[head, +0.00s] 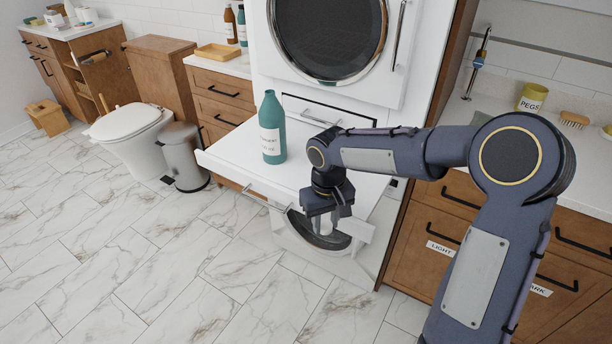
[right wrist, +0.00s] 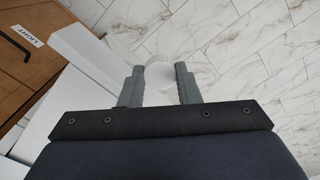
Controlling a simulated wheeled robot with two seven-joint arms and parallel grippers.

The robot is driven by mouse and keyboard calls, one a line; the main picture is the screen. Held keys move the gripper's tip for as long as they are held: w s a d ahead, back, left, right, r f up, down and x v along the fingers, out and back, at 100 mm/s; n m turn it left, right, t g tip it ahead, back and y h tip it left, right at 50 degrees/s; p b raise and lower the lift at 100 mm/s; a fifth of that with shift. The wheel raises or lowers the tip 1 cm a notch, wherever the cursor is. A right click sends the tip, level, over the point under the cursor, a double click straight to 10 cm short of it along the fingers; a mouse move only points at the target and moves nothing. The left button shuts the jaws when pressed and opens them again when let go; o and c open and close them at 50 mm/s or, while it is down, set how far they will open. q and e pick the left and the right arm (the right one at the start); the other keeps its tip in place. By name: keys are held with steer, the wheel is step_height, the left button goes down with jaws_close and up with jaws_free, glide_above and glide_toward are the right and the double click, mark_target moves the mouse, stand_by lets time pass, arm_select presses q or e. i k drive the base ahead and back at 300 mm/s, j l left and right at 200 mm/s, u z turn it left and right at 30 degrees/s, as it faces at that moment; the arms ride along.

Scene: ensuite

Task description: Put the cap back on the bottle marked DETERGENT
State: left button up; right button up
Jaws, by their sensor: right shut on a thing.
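The teal bottle (head: 272,138) stands upright on the white pull-out shelf (head: 228,153) in the head view. Its white label is turned partly away and only some letters show. Its narrow neck points up, and no white cap shows on it. My right gripper (head: 326,222) points down at the shelf's front right, to the right of the bottle and lower. It is shut on a white round cap (right wrist: 161,77), which shows between the two fingers in the right wrist view. The fingers hide the cap's sides. My left gripper is out of view.
A dryer door (head: 330,35) is above the shelf and a washer door (head: 318,235) below it. A PEGS pot (head: 531,97) and a brush (head: 573,119) sit on the right counter. A grey bin (head: 184,157) and toilet stand left. Marble floor (head: 150,270) is clear in front.

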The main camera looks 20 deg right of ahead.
mark_target(272, 117)
steer(key=k, duration=0.5)
steer(key=k+z, duration=0.15)
steer(key=z, duration=1.5)
steer(key=i+j, duration=0.1)
steer(key=j, duration=0.6)
steer(key=i+j, duration=0.1)
steer(key=j, duration=0.65)
steer(key=i+j, duration=0.1)
steer(key=j, duration=0.6)
steer(key=i+j, duration=0.1)
steer(key=j, duration=0.6)
